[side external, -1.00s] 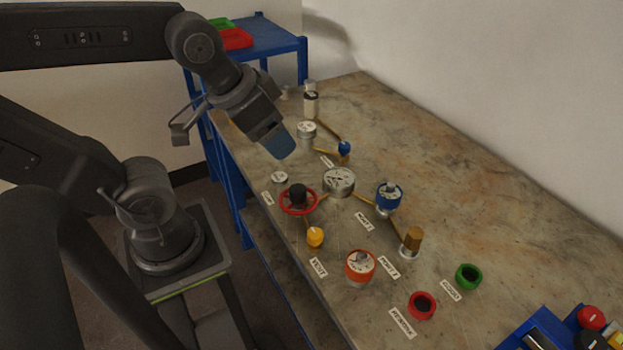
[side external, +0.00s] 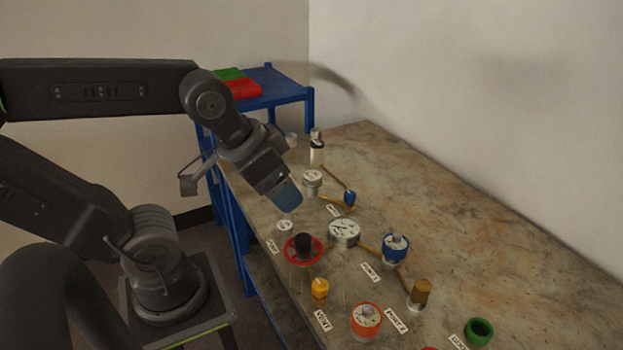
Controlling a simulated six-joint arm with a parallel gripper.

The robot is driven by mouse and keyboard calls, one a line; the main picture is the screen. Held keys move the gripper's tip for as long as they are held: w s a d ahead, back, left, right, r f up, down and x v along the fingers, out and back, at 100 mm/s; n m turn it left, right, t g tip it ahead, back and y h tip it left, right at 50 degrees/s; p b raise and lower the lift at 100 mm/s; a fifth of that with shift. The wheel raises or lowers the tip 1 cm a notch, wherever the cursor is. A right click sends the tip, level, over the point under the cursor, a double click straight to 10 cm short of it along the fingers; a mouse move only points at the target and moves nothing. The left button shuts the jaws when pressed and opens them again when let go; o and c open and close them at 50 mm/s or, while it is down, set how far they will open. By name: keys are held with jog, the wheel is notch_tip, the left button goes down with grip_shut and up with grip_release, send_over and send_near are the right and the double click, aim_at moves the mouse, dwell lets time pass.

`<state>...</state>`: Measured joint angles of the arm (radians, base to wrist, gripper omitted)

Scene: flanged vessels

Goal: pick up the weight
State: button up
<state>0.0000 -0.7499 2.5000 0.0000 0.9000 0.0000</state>
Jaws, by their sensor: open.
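My gripper (side external: 288,195) points down and to the right above the near-left side of the stone-topped bench. Its blue-grey fingers are open, and I see nothing held between them. No piece is clearly marked as the weight. Possible pieces are a brass-coloured cylinder (side external: 420,292) standing upright at the right of the group, a black cylinder (side external: 303,243) inside a red ring (side external: 318,254), and a silver lidded cylinder (side external: 312,180) just right of the fingers. The gap between the fingers and the bench is hard to judge.
A round silver vessel (side external: 344,233) with pipes stands mid-group. A blue-collared fitting (side external: 395,248), an orange-rimmed one (side external: 366,319), a yellow knob (side external: 320,288) and a green ring (side external: 479,331) stand around it. The bench's right side (side external: 500,230) is bare. A blue shelf (side external: 285,92) stands behind.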

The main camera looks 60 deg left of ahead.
jog(key=shift+o, duration=1.4)
jog(key=n+g+y, duration=0.2)
jog(key=n+y, duration=0.1)
jog(key=n, duration=0.6)
send_over(312, 176)
jog(key=s+d, duration=0.2)
notch_tip(312, 176, down, 19)
jog(key=shift+w+a+r, duration=0.1)
jog(key=shift+x, duration=2.95)
jog(key=shift+a, duration=0.1)
jog(key=shift+c, duration=0.3)
